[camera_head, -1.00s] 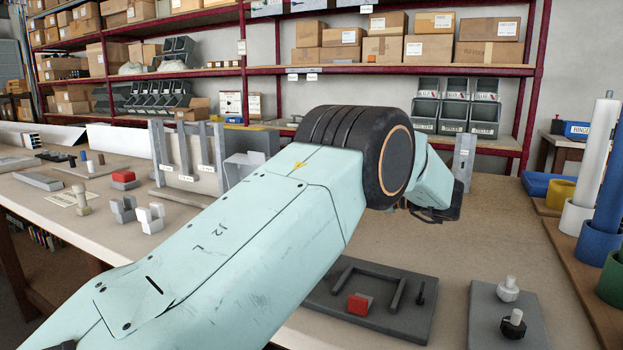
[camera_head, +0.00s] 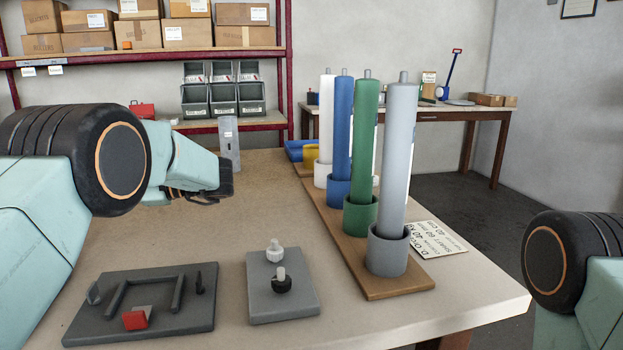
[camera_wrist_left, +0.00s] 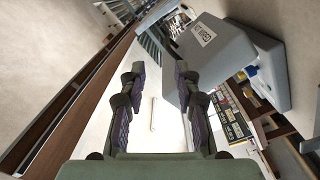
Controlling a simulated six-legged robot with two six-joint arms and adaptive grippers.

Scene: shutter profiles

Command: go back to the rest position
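My left arm comes in from the left of the head view, and its dark left gripper (camera_head: 205,192) hangs over the back of the workbench (camera_head: 230,225). In the head view the gripper appears just in front of a grey upright profile (camera_head: 229,145). In the left wrist view my left gripper (camera_wrist_left: 158,78) has its two fingers spread apart, with nothing held between them. Part of my right arm shows at the right edge of the head view; its gripper is out of the picture.
A wooden board (camera_head: 385,284) with several coloured tubes in round holders stands along the bench's right side. A dark fixture plate (camera_head: 190,310) with a red block and a grey plate (camera_head: 262,305) with two knobs lie in front. A grey labelled box (camera_wrist_left: 215,55) appears near the left gripper.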

